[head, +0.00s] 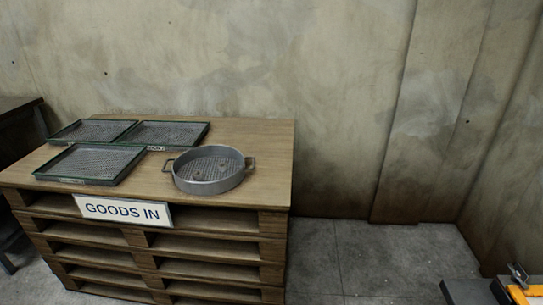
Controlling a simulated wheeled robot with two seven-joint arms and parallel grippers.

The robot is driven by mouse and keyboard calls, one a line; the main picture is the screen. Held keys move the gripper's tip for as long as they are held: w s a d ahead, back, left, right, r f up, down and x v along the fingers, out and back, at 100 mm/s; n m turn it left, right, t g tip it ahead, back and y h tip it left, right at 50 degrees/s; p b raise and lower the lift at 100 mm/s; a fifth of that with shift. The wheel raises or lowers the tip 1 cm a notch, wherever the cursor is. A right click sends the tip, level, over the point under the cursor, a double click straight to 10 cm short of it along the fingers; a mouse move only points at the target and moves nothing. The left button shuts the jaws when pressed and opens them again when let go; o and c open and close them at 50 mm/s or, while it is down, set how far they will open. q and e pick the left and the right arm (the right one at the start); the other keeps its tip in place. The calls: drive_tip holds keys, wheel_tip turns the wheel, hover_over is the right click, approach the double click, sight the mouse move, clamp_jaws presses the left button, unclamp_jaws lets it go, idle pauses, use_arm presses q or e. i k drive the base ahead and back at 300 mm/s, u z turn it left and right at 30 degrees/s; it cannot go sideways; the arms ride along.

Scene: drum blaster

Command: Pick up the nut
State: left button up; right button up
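A round grey basket (182,184) with two side handles stands on the wooden pallet-stack table (262,160). Small grey pieces (198,175) lie inside it; they are too small to tell for sure whether one is the nut. Neither of my grippers shows in the head view.
Three green-rimmed mesh trays (66,178) lie left of and behind the basket, and look empty. A GOODS IN sign (122,211) hangs on the table front. An orange and grey object (525,295) is cut off at bottom right. The floor (375,260) between is clear.

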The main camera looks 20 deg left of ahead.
sight(222, 167)
drive_tip(key=u, duration=0.15)
drive_tip(key=i, duration=0.85)
drive_tip(key=u, duration=0.55)
